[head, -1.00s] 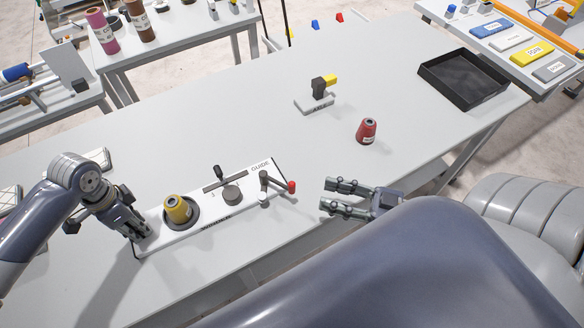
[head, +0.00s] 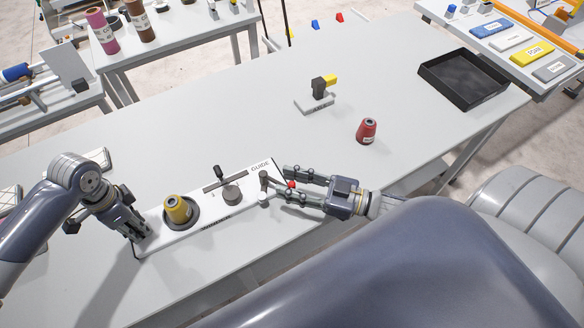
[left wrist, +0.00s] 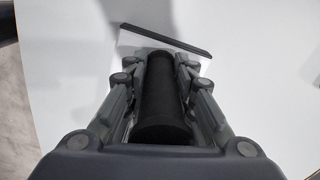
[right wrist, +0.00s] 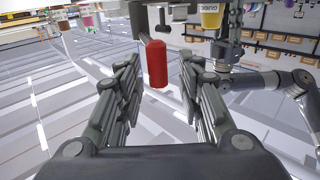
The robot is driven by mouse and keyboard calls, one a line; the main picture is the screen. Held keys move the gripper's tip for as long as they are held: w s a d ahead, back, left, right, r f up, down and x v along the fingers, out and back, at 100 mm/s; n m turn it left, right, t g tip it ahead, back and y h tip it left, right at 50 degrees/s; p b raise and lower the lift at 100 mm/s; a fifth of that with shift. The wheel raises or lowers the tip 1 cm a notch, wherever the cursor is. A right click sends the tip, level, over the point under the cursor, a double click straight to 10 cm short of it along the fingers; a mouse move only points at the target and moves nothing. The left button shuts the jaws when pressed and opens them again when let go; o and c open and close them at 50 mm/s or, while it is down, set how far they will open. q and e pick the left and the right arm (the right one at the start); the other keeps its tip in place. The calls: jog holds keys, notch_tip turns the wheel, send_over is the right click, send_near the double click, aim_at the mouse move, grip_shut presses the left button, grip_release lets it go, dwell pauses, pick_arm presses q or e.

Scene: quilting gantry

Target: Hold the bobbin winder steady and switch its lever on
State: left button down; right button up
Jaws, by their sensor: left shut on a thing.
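The bobbin winder (head: 208,209) is a long white plate on the table, carrying a yellow spool (head: 177,208), a dark dial (head: 232,194) and a lever with a red knob (head: 291,185) at its right end. My left gripper (head: 143,236) is shut at the winder's left end, on a black cylindrical grip (left wrist: 162,105) that the left wrist view shows between its fingers. My right gripper (head: 283,184) is open, with its fingers on either side of the red knob. In the right wrist view the red knob (right wrist: 157,63) stands between the fingertips, apart from both.
A red spool (head: 367,131) and a small stand with a yellow tip (head: 318,92) are on the table behind the right gripper. A black tray (head: 463,80) lies at the far right. The table's middle is clear.

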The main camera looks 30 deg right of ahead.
grip_shut()
jog(key=shift+a, duration=0.1)
jog(key=shift+s+a+m+t+h, duration=0.35)
jog(key=shift+a+m+t+h, duration=0.25)
jog(key=shift+m+t+h, duration=0.15)
jog(key=shift+s+a, duration=0.25)
jog(key=shift+a, duration=0.8)
jog(key=shift+w+a+m+t+h, duration=0.1)
jog(key=shift+a+m+t+h, duration=0.55)
jog(key=shift+h, duration=0.45)
jog(key=shift+a+m+t+h, duration=0.45)
jog(key=shift+m+h, duration=0.35)
jog(key=shift+h, duration=0.25)
jog(key=shift+w+a, duration=0.25)
jog(key=shift+a, duration=0.4)
jog(key=shift+w+a, duration=0.25)
jog(key=shift+a, duration=0.35)
jog(key=shift+w+a, duration=0.15)
jog(key=shift+a, duration=0.1)
